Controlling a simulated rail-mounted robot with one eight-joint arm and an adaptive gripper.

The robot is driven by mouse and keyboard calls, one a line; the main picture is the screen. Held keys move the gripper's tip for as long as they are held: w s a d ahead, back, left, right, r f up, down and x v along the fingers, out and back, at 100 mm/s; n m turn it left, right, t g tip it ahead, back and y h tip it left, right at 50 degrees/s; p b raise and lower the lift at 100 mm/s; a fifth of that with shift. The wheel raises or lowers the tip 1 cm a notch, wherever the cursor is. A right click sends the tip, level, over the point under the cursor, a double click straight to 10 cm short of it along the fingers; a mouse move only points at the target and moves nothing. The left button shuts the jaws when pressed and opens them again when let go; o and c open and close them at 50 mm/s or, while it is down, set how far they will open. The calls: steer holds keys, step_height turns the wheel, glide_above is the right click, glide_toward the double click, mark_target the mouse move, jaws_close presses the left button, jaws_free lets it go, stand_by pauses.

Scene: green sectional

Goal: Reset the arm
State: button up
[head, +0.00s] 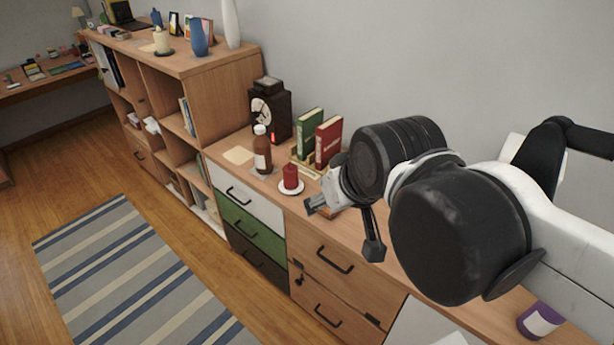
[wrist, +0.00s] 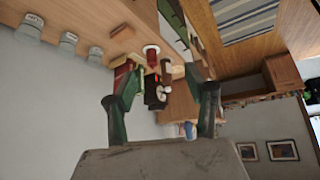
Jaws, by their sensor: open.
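My gripper (wrist: 158,98) is open and empty in the wrist view, its two dark green fingers spread wide apart. In the head view my gripper (head: 318,205) is partly hidden behind my own wrist. My arm reaches in from the right, above the low drawer cabinet (head: 258,206). The gripper shows just right of a red candle (head: 290,178) on a white dish; I cannot tell the exact gap. The red candle also shows between the fingers in the wrist view (wrist: 151,55).
A taller shelf unit (head: 222,95) stands left. A purple jar (head: 540,320) is at lower right. The floor by the striped rug (head: 130,270) is clear.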

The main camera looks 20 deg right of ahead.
steer(key=shift+s+f, duration=0.5)
steer(key=shift+f, duration=0.05)
step_height(320, 180, down, 6)
steer(key=b, duration=0.5)
steer(key=shift+r+b, duration=0.25)
steer(key=shift+b, duration=0.05)
stand_by(0.9)
